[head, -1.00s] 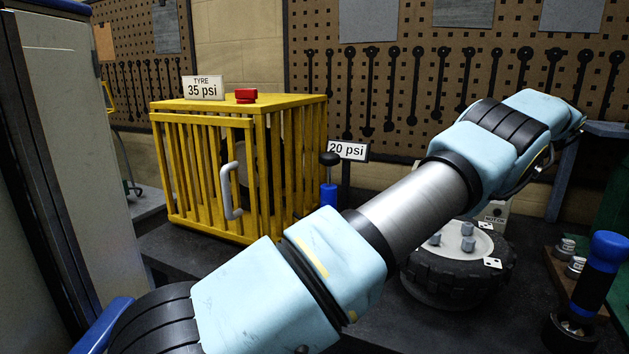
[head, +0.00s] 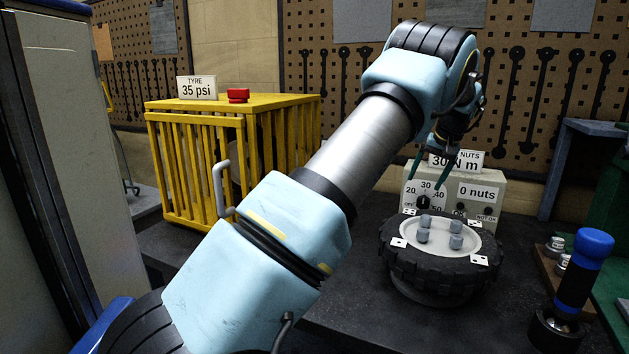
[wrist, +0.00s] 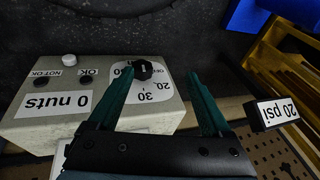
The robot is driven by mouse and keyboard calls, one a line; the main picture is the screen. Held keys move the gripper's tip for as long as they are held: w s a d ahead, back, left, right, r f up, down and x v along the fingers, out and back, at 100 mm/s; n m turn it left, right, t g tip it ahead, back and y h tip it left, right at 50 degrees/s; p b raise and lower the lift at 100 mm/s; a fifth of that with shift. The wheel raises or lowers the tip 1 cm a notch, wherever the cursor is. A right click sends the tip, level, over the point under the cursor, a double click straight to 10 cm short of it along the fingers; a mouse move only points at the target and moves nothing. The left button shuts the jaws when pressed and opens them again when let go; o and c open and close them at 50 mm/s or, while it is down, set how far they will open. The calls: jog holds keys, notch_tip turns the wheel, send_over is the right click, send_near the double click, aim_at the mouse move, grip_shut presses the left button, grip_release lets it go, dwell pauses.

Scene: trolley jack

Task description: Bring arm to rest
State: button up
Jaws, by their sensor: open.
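My arm (head: 357,142) reaches up and away across the middle of the head view, bent at the elbow near the pegboard. My gripper (head: 428,178) hangs down with its two dark green fingers apart, in front of or above the control box (head: 485,192). In the wrist view my gripper (wrist: 158,72) is open and nothing is between the fingers. The box (wrist: 45,118) appears there upside down, with its black dial knob (wrist: 144,69) lying in the picture between the fingertips. I cannot tell how far the fingers are from the box.
A wheel (head: 440,260) with several nuts lies before the box. A yellow cage (head: 190,165) stands left, with a red button (head: 238,95) and a "35 psi" sign (head: 197,87) on top. A blue-handled tool (head: 580,275) stands right. The wrist view shows a "20 psi" sign (wrist: 277,112).

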jog(key=s+a+f+n+g+h, duration=0.1)
jog(key=s+a, duration=0.3)
jog(key=a, duration=0.8)
jog(key=s+a+n+g, duration=0.1)
jog(key=s+a, duration=0.3)
jog(key=a, duration=0.8)
jog(key=s+a+f, duration=0.2)
jog(key=s+a, duration=0.5)
jog(key=s, duration=0.3)
jog(key=s+a+f+n+h, duration=0.1)
jog(key=s+a+f, duration=0.1)
jog(key=s+a, duration=0.4)
jog(key=s, duration=0.5)
jog(key=shift+s+a+f, duration=0.15)
jog(key=shift+a+f, duration=0.2)
jog(key=shift+a, duration=0.05)
